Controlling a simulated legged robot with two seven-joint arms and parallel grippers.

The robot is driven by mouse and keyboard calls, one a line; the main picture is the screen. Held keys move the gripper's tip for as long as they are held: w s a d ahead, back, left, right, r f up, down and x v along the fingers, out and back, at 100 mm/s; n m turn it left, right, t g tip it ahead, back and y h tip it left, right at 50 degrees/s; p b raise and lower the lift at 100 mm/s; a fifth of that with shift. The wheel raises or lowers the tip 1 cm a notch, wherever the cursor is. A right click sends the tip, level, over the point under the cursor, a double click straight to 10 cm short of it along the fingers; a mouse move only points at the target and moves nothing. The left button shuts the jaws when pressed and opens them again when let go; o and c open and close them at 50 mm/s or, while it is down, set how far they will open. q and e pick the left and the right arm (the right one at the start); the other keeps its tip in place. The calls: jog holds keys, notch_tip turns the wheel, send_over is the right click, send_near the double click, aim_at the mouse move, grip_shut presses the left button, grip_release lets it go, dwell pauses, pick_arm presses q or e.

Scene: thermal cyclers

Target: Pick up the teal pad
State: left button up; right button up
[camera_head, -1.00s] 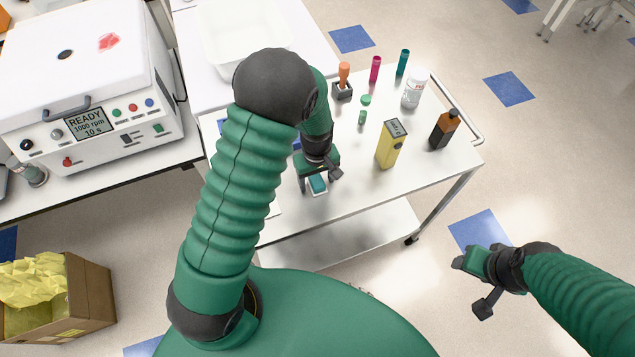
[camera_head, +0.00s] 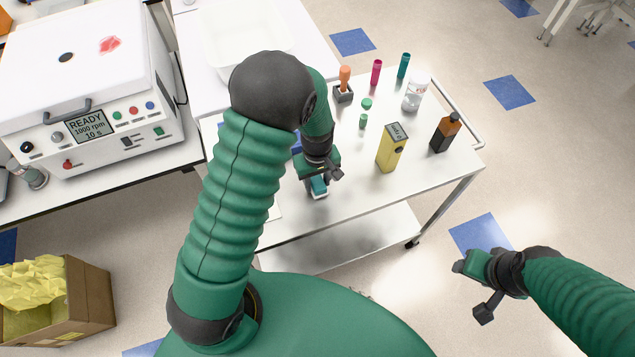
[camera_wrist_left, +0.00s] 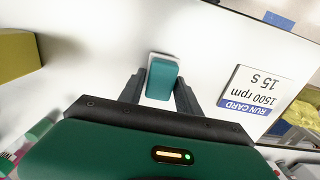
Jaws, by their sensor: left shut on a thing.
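The teal pad (camera_head: 319,187) has a teal top and a pale lower part. It is at the near edge side of the white cart, under my left gripper (camera_head: 318,180). In the left wrist view the pad (camera_wrist_left: 162,80) sits between the two dark fingers of my left gripper (camera_wrist_left: 160,88), which are shut on it. I cannot tell whether it is clear of the cart top. My right gripper (camera_head: 476,286) is over the floor at the right, away from the cart, and its finger gap is not clear.
On the cart (camera_head: 345,203) stand a yellow box (camera_head: 391,149), a brown bottle (camera_head: 445,132), a white jar (camera_head: 415,93) and several small tubes. A run card (camera_wrist_left: 254,92) lies beside the pad. A white machine (camera_head: 90,80) stands at the left.

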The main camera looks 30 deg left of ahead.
pick_arm(q)
notch_tip(320, 180, up, 2)
jog(key=shift+r, duration=0.15)
jog(key=s, duration=0.4)
jog(key=s+b, duration=0.1)
jog(key=s, duration=0.3)
jog(key=s+r, duration=0.1)
jog(key=s, duration=0.3)
jog(key=shift+d+r+b, duration=0.1)
jog(key=shift+d+b, duration=0.05)
jog(key=shift+b, duration=0.2)
jog(key=shift+s+b, duration=0.45)
jog(key=shift+s, duration=0.4)
jog(key=s+b, duration=0.1)
jog(key=b, duration=0.5)
jog(key=shift+s+d, duration=0.15)
jog(key=shift+s, duration=0.35)
jog(key=shift+s+r, duration=0.2)
jog(key=shift+r, duration=0.05)
